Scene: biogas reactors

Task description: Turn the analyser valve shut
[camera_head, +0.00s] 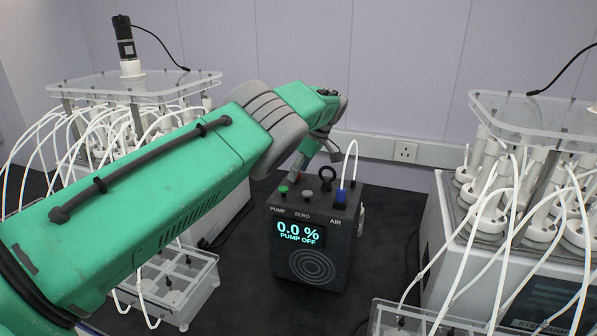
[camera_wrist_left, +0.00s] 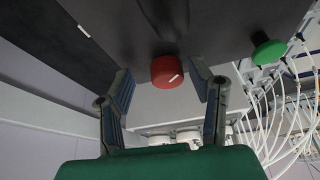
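The analyser (camera_head: 310,240) is a black box on the dark bench. Its display reads 0.0 % and PUMP OFF. In the left wrist view a red round knob (camera_wrist_left: 166,70) with a short white mark, apparently the valve, sits on the analyser's dark body (camera_wrist_left: 225,25). The mark lies at a slant. My left gripper (camera_wrist_left: 160,82) is open, with one finger on each side of the red knob and a gap to both. My right gripper is not in view.
Reactor units with many tubes stand left (camera_head: 135,84) and right (camera_head: 530,115). The wall is close behind.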

